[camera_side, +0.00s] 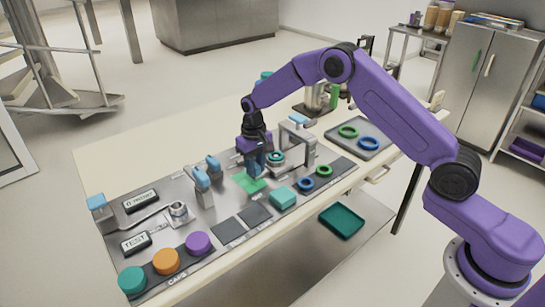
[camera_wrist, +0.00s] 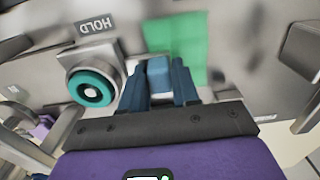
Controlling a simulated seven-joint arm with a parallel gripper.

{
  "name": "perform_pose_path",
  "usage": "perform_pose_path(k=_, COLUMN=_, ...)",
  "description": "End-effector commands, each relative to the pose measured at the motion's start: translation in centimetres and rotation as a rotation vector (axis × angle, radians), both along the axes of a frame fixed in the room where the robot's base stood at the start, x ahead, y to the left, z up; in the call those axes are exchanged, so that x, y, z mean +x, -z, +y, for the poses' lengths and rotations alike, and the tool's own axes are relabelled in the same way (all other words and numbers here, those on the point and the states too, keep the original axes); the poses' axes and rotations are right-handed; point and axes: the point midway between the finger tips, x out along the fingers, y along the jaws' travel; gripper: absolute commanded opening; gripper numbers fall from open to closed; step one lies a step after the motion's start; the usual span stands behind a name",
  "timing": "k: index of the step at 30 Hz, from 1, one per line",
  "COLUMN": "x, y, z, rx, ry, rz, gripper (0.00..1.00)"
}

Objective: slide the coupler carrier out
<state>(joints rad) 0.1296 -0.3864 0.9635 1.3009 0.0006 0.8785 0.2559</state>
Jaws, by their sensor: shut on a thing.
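The coupler carrier (camera_wrist: 97,57) is a pale metal block holding a teal ring coupler (camera_wrist: 92,88), next to the HOLD label in the wrist view. In the side view the teal coupler (camera_side: 275,157) sits under the metal frame (camera_side: 311,151). The handle's join to the carrier is not clear.
A green patch (camera_side: 248,183) lies on the panel beside my gripper. Blue-topped fixtures (camera_side: 203,184) stand left of it. A tray (camera_side: 360,143) with rings lies at right.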

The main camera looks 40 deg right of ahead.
Motion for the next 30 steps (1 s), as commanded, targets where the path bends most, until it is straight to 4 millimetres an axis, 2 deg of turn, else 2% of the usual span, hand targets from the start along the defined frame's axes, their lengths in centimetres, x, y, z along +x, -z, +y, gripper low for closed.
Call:
perform_pose_path(k=1, x=0.1, y=0.0, z=1.5, rx=0.001, ry=-0.006, rz=-0.004, gripper=0.0)
perform_pose_path(k=3, x=0.1, y=0.0, z=3.0, rx=0.0, ry=-0.004, rz=-0.003, gripper=0.0)
perform_pose_path(k=6, x=0.1, y=-0.1, z=4.3, rx=0.001, ry=-0.003, rz=-0.005, gripper=0.0)
perform_pose_path(k=17, x=0.1, y=-0.1, z=5.2, rx=0.004, ry=-0.001, rz=-0.006, gripper=0.0)
perform_pose_path(k=18, x=0.1, y=-0.1, z=5.2, rx=0.004, ry=-0.001, rz=-0.006, gripper=0.33)
perform_pose_path(k=20, x=0.1, y=-0.1, z=5.3, rx=0.005, ry=-0.002, rz=-0.007, gripper=0.51)
perform_pose_path(k=30, x=0.0, y=-0.2, z=4.9, rx=0.001, ry=0.0, rz=-0.003, gripper=0.51)
